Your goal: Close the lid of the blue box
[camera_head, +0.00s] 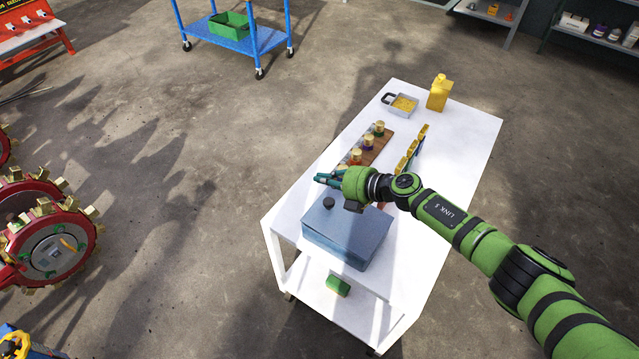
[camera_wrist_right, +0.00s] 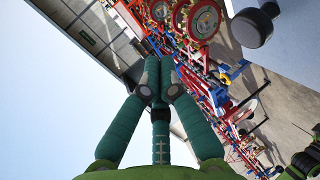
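The blue box (camera_head: 350,239) stands on the near part of the white table. Its blue-grey top, the lid, lies flat over it, and I see no open gap. A round black knob (camera_head: 328,203) stands up from the lid near the far left corner. The knob also shows at the upper right of the right wrist view (camera_wrist_right: 252,27). My right gripper (camera_head: 327,179) is just beyond the box's far edge in the head view, pointing left and apart from the knob. In the right wrist view its fingertips (camera_wrist_right: 160,67) meet with nothing between them. My left gripper is not in view.
A green object (camera_head: 338,286) lies on the lower shelf.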

